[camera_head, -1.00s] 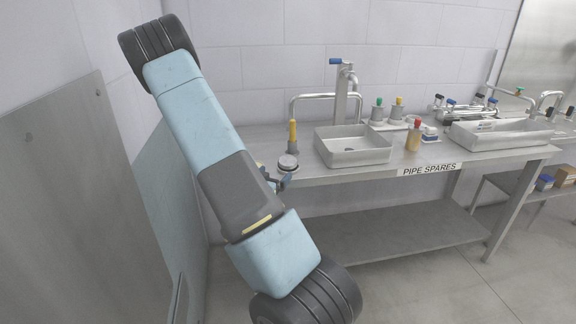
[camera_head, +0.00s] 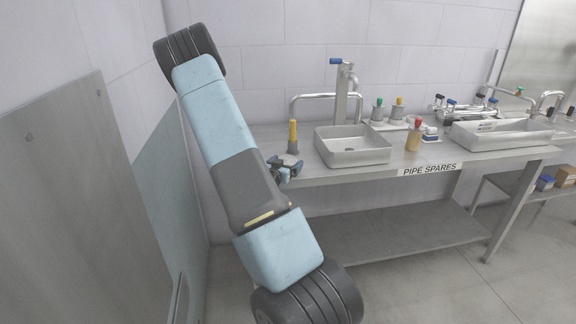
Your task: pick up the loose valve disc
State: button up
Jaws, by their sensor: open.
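A small round grey metal piece (camera_head: 288,158), which looks like the valve disc, is at the left end of the steel bench, just in front of a yellow-handled tool (camera_head: 293,137). My gripper (camera_head: 291,167), with dark blue jaws, is open at this piece and covers most of it. I cannot tell whether the jaws touch it or are around it. My blue and grey arm hides the bench's left corner.
The steel bench (camera_head: 350,176) carries a sink-like tray (camera_head: 353,147), a tap (camera_head: 341,90), a bottle with a red cap (camera_head: 414,136) and small valves at the back. Another tray (camera_head: 500,136) stands to the right. A grey panel (camera_head: 60,200) stands close on the left.

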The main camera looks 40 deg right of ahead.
jog(key=c, duration=1.4)
jog(key=shift+r, duration=0.1)
